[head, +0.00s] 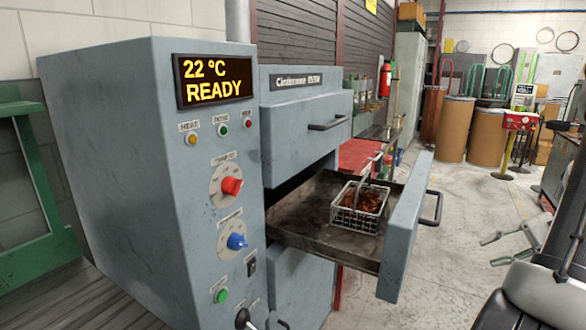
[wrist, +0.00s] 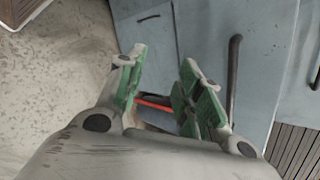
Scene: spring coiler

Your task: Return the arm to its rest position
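My gripper (head: 492,250) is at the right of the head view, out over the floor and apart from the open drawer. In the wrist view my gripper (wrist: 163,62) has its green-padded fingers spread, with nothing held between them. The rest of my arm is partly cut off at the right edge of the head view.
The grey oven (head: 205,135) reads 22 °C READY. Its open drawer (head: 405,230) juts out towards my arm and bears a wire basket (head: 345,218) of brownish pieces. Drums (head: 455,130) and a red-topped stand (head: 519,122) stand behind. Floor beyond the drawer is clear.

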